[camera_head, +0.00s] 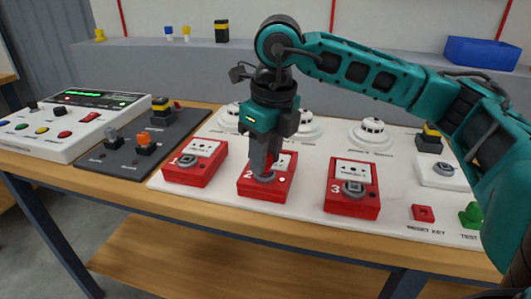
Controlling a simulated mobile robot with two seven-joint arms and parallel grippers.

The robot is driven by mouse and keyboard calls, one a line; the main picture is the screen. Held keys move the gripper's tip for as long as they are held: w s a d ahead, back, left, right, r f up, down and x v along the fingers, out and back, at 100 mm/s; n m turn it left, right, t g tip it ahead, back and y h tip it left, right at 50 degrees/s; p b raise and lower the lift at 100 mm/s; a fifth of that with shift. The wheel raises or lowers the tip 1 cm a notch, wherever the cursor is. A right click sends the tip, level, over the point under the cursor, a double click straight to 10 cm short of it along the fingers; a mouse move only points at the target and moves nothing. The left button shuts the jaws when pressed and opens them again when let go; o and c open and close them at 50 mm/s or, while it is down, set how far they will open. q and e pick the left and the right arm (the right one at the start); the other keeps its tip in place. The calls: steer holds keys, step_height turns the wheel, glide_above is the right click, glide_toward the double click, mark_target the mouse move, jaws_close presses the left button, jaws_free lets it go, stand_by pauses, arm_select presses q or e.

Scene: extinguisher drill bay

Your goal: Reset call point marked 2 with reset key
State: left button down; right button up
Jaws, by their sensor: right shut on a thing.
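Call point 2 (251,190) is a red box with a white label and a grey round part, in the middle of the white board. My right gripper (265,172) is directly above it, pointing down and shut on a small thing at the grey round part. This looks like the reset key, but the fingers hide nearly all of it. I cannot tell how deep it sits. The red square marked RESET KEY (423,213) is at the board's right, with a dark centre. My left gripper is not in view.
Call point 1 (208,172) and call point 3 (340,205) flank call point 2. White detectors, including one at the right (372,133), stand behind. A green test knob (471,214) is at the right. A control panel (65,125) is at the left. A blue bin (482,52) sits on the ledge.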

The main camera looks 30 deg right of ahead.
steer(key=shift+m, duration=1.2)
steer(key=shift+m+h, duration=0.3)
steer(key=shift+m, duration=2.1)
